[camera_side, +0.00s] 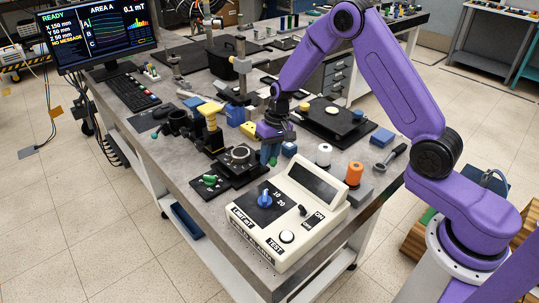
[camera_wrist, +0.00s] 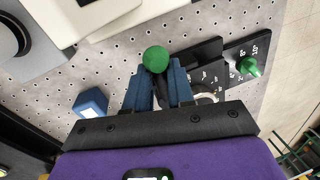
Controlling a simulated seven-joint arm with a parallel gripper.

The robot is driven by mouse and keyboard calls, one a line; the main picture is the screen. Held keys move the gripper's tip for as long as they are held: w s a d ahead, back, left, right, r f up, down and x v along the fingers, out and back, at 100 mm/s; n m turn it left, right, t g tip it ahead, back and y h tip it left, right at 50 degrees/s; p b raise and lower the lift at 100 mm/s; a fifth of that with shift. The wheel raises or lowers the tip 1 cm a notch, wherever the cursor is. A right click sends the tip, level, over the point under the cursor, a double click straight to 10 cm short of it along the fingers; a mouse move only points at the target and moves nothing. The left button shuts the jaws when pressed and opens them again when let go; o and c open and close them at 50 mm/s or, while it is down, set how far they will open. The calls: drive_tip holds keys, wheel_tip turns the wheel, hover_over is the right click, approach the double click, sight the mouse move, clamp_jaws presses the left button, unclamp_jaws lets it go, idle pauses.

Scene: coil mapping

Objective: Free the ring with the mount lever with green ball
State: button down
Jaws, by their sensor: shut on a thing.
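My gripper (camera_side: 270,153) has blue fingers pointing down beside the black mount (camera_side: 228,172). In the wrist view my gripper (camera_wrist: 160,82) is shut on the mount lever, whose green ball (camera_wrist: 156,59) shows between the fingertips. In the side view a bit of the green ball (camera_side: 273,161) shows at the fingers' lower end. The ring (camera_side: 239,154) sits in the black mount, just left of my fingers. In the wrist view the ring (camera_wrist: 206,96) is mostly hidden behind my right finger and gripper body. The lever's shaft is largely hidden.
A green knob (camera_side: 210,181) on a marked black plate stands beside the mount. The cream teslameter box (camera_side: 290,212) stands in front.

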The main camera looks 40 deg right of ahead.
drive_tip(key=shift+d, duration=0.1)
drive_tip(key=n, duration=0.1)
drive_tip(key=d+n, duration=0.1)
drive_tip(key=n, duration=0.1)
drive_tip(key=n+g, duration=0.1)
drive_tip(key=shift+w+d+n, duration=0.15)
drive_tip(key=shift+d+n, duration=0.15)
drive_tip(key=shift+d, duration=0.1)
drive_tip(key=shift+w+d+n+g, duration=0.25)
drive_tip(key=shift+d+n, duration=0.2)
drive_tip(key=shift+n, duration=0.75)
drive_tip(key=shift+w+d+n+g, duration=0.2)
drive_tip(key=shift+d+n, duration=0.25)
drive_tip(key=shift+n, duration=0.75)
drive_tip(key=shift+d+h, duration=0.1)
drive_tip(key=shift+h, duration=0.2)
drive_tip(key=c, duration=1.1)
unclamp_jaws()
drive_tip(key=shift+s+d, duration=0.1)
